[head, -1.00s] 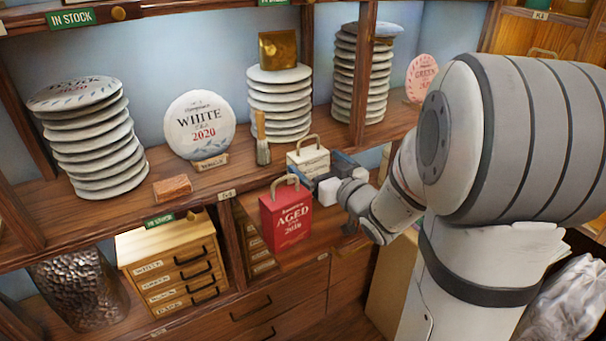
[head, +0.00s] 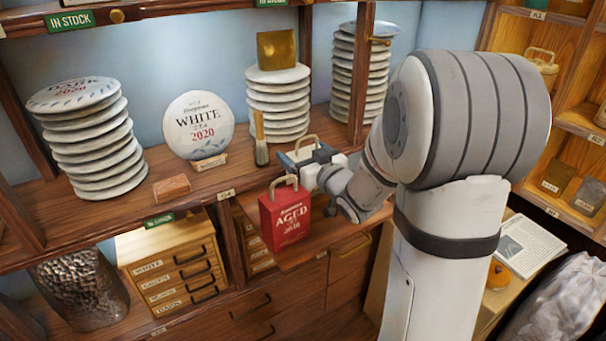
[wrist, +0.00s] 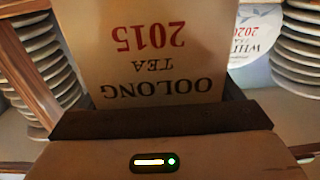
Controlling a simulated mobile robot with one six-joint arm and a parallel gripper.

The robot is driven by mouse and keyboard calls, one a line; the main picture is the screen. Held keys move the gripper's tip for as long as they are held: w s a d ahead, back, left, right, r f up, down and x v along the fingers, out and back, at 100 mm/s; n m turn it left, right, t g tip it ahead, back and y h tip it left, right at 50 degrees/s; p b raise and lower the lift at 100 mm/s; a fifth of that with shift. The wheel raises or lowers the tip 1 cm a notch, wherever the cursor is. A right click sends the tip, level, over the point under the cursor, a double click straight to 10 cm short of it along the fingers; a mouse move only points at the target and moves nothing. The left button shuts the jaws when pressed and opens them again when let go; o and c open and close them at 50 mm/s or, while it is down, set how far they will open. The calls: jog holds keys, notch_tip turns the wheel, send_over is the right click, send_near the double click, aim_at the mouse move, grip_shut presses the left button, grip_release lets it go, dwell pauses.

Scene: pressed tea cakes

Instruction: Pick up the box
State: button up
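In the wrist view the face of this box (wrist: 155,50) fills the top middle, reading "OOLONG TEA 2015" upside down. My gripper (head: 300,158) is at the box, its dark fingers beside it. In the wrist view a dark finger shows at the box's right edge. I cannot tell whether the fingers press on it. A red box (head: 286,218) marked "AGED" stands in front, its handle up close to my gripper.
A brush (head: 261,140) stands left of the cream box. Stacks of round tea cakes (head: 278,100) rise behind it. A round "WHITE TEA 2020" cake (head: 199,125) stands further left. A small drawer chest (head: 175,262) sits below.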

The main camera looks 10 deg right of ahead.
jog(key=c, duration=0.6)
jog(key=shift+r, duration=0.1)
notch_tip(320, 180, up, 10)
jog(key=shift+f+p, duration=0.1)
jog(key=shift+p, duration=0.35)
